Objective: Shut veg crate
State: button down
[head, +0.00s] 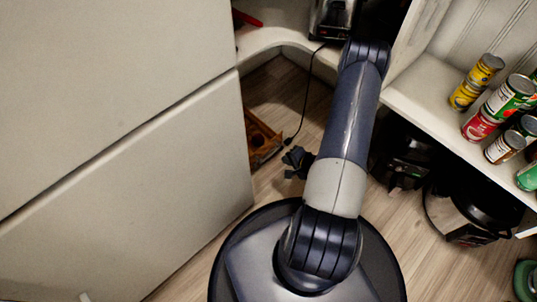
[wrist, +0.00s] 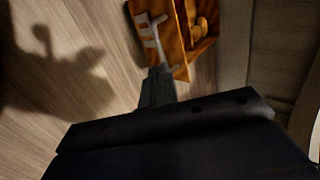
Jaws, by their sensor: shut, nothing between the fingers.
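The veg crate (head: 262,138) is an orange-brown wooden box on the floor, partly hidden behind the edge of the white cabinet. In the wrist view the crate (wrist: 178,52) is cut off by the top edge. Its inside shows, with tan rounded things in it. An orange panel with pale markings faces left; I cannot tell whether it is a lid or a side. My gripper (head: 297,160) is shut and empty, low over the floor just right of the crate. In the wrist view my gripper (wrist: 157,74) overlaps the panel's lower end; touching cannot be told.
The large white cabinet (head: 110,120) fills the left. A black cord (head: 308,95) hangs near the crate. Black appliances (head: 405,150) and a round pot-like appliance (head: 470,210) stand under the right shelf, which holds several cans (head: 510,95). Wooden floor (head: 190,255) shows in front.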

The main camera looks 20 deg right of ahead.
aim_at(262, 150)
jog(key=b+x, duration=0.4)
jog(key=x, duration=0.6)
jog(key=shift+f+b, duration=0.15)
jog(key=shift+b, duration=0.15)
jog(key=w, duration=0.2)
jog(key=w+a+b, duration=0.1)
jog(key=shift+r, duration=0.25)
jog(key=shift+w+a+r, duration=0.1)
jog(key=shift+w+a, duration=0.05)
jog(key=shift+w, duration=0.1)
jog(key=shift+w, duration=0.15)
